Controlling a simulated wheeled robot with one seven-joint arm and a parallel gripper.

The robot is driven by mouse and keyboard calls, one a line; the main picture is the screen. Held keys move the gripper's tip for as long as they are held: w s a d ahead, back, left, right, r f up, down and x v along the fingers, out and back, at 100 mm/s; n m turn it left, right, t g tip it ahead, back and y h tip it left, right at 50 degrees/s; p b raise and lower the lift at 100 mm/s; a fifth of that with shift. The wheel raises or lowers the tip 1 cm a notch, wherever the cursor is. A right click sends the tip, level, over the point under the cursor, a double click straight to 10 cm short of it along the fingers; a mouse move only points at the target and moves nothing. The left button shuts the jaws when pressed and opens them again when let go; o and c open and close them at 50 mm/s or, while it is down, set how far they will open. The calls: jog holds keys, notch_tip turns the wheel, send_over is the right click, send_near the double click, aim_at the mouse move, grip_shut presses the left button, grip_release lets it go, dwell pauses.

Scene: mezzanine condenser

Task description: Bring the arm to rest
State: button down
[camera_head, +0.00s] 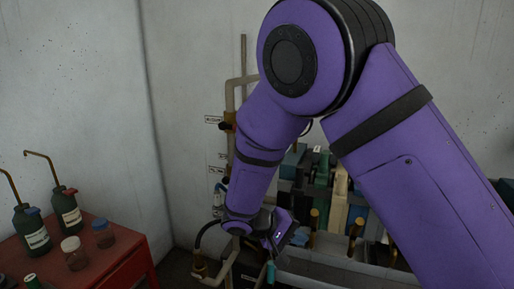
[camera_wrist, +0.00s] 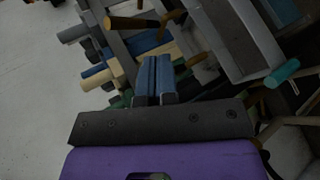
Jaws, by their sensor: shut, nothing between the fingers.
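My gripper (camera_wrist: 156,62) shows in the wrist view as two blue fingers side by side, shut and with nothing between them. They reach out from a dark bar over the purple wrist. In the head view my purple arm rises from the lower right, bends at a high elbow and hangs down to the wrist near the bottom middle. There the fingers are hard to make out against the clutter. I cannot tell whether they touch anything.
A red cabinet (camera_head: 118,257) at the left bears green bottles (camera_head: 66,209) and small jars (camera_head: 104,233). Pipes (camera_head: 231,152) run up the wall behind my forearm. Blue, black and cream blocks (camera_head: 340,198) stand behind a grey trough (camera_head: 330,264). A teal-ended handle (camera_wrist: 282,73) is right of the fingers.

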jog(key=s+d+r+m+g+y, duration=0.1)
jog(key=s+d+r+y, duration=0.3)
jog(key=d+r, duration=0.4)
jog(key=s+d+r+m+g+y, duration=0.1)
jog(key=s+d+r+y, duration=0.4)
jog(key=r, duration=0.5)
jog(key=s+d+r+t+y, duration=0.1)
jog(key=s+d+r+t, duration=0.1)
jog(key=s, duration=0.5)
jog(key=s+d+r+m+t+y, duration=0.1)
jog(key=s+d+r+t, duration=0.2)
jog(key=s, duration=0.5)
jog(key=shift+d+r+y, duration=0.3)
jog(key=shift+d+r, duration=0.5)
jog(key=shift+r, duration=0.6)
dwell(0.5)
